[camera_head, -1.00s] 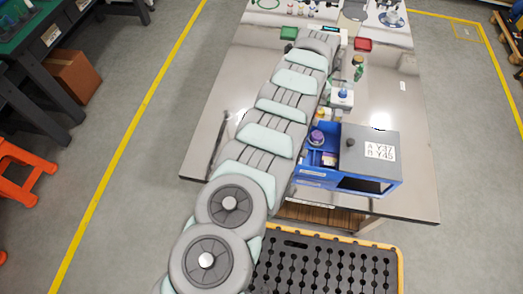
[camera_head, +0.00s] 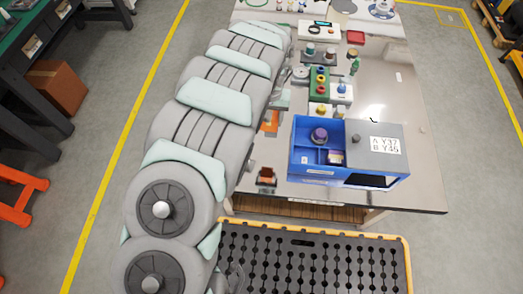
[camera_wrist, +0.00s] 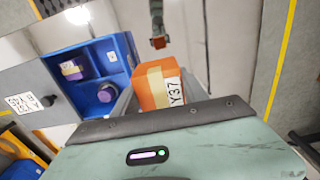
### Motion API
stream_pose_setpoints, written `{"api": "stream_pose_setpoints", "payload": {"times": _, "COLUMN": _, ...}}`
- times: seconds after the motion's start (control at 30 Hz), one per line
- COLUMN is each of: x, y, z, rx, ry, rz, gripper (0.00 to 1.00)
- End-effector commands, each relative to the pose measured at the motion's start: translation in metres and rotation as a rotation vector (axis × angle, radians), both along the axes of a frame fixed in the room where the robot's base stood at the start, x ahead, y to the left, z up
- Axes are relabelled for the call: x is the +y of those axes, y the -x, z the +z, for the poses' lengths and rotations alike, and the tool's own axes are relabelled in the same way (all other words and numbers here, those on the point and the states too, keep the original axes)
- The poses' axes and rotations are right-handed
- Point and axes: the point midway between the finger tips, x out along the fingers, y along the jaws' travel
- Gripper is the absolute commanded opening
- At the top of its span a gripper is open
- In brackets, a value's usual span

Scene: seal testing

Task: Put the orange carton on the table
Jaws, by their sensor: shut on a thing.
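The orange carton (camera_wrist: 152,88) is a small box with a white "Y37" label, in the middle of the wrist view. My gripper (camera_wrist: 160,95) is shut on it, though the fingers show poorly around it. In the head view the orange carton (camera_head: 269,122) shows partly beside my arm, left of the blue machine. My gripper there is mostly hidden by the arm. The carton is over the grey table (camera_head: 415,150), left of centre; I cannot tell whether it touches the top.
The blue machine (camera_head: 300,145) stands close to the right, its grey door marked Y37 and Y45. A small brown-orange item (camera_head: 266,176) is near the front edge. A green rack (camera_head: 320,85) and white block (camera_head: 342,92) stand behind. The table's right side is clear.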

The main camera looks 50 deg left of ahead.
Motion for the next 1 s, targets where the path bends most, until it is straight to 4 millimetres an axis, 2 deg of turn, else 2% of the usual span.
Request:
{"api": "stream_pose_setpoints", "payload": {"times": 0.03, "x": -0.001, "y": 0.0, "z": -0.013, "rx": 0.002, "ry": 0.001, "rz": -0.004, "gripper": 0.0}}
{"api": "stream_pose_setpoints", "payload": {"times": 0.13, "x": -0.002, "y": 0.0, "z": -0.036, "rx": 0.002, "ry": 0.003, "rz": -0.005, "gripper": 0.0}}
{"api": "stream_pose_setpoints", "payload": {"times": 0.63, "x": -0.003, "y": 0.001, "z": -0.134, "rx": 0.002, "ry": 0.007, "rz": -0.002, "gripper": 0.0}}
{"api": "stream_pose_setpoints", "payload": {"times": 0.8, "x": -0.002, "y": 0.001, "z": -0.152, "rx": 0.002, "ry": 0.005, "rz": -0.002, "gripper": 0.0}}
{"api": "stream_pose_setpoints", "payload": {"times": 1.0, "x": -0.001, "y": 0.0, "z": -0.159, "rx": 0.002, "ry": 0.003, "rz": -0.002, "gripper": 0.0}}
